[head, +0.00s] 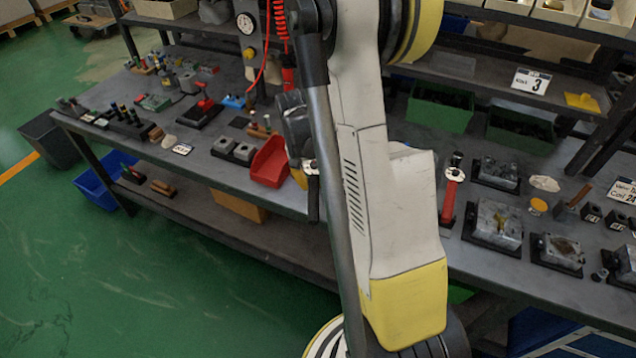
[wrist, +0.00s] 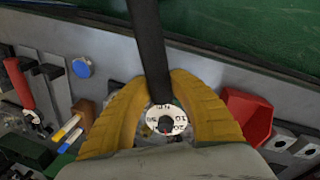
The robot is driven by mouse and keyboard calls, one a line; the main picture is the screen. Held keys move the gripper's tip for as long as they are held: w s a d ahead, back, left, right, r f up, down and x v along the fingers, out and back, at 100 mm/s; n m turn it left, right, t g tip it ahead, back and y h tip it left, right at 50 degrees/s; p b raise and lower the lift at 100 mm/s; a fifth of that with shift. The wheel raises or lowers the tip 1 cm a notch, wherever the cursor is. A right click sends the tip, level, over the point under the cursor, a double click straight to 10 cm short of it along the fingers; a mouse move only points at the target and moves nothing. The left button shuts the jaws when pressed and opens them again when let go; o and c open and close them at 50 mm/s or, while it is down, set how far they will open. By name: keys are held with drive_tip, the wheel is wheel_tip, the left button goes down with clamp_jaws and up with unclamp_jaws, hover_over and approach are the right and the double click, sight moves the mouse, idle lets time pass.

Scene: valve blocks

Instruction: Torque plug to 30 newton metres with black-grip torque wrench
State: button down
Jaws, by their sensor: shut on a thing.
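The black-grip torque wrench (wrist: 150,50) is in my gripper (wrist: 156,88). The two yellow fingers are shut around it near its white dial (wrist: 167,120), whose numbers are partly readable. In the head view the wrench (head: 312,196) hangs about upright near the bench's front edge, and my arm hides most of the gripper. Valve blocks, one a large grey block (head: 497,222) and one smaller (head: 557,253), sit on dark bases on the right bench. I cannot make out which part is the plug.
A red-grip wrench (head: 452,190) stands upright on the right bench. A red bin (head: 270,163) and grey blocks (head: 244,152) lie close to my gripper. Several tools and fixtures crowd the left bench (head: 215,178). A shelf with a sign (head: 530,82) stands behind. Green floor at lower left is clear.

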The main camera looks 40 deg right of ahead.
drive_tip(key=shift+w+a+m, duration=0.3)
drive_tip(key=shift+m, duration=0.1)
drive_tip(key=shift+w, duration=0.1)
drive_tip(key=shift+w+a+m+b, duration=0.35)
drive_tip(key=shift+w+a+m, duration=0.45)
drive_tip(key=shift+w+m, duration=0.1)
drive_tip(key=shift+w+a+m+y, duration=0.15)
drive_tip(key=shift+w+a+m, duration=0.15)
drive_tip(key=shift+w+m, duration=0.2)
drive_tip(key=shift+w+a+m+y, duration=0.15)
drive_tip(key=shift+w+a+m, duration=0.2)
drive_tip(key=shift+w, duration=0.25)
drive_tip(key=shift+w+a+m+g+b, duration=0.15)
drive_tip(key=shift+w+a+m+b, duration=0.05)
drive_tip(key=shift+w+m, duration=0.35)
drive_tip(key=shift+w+a+m+g+b, duration=0.2)
drive_tip(key=shift+w+m, duration=0.2)
drive_tip(key=shift+w, duration=0.25)
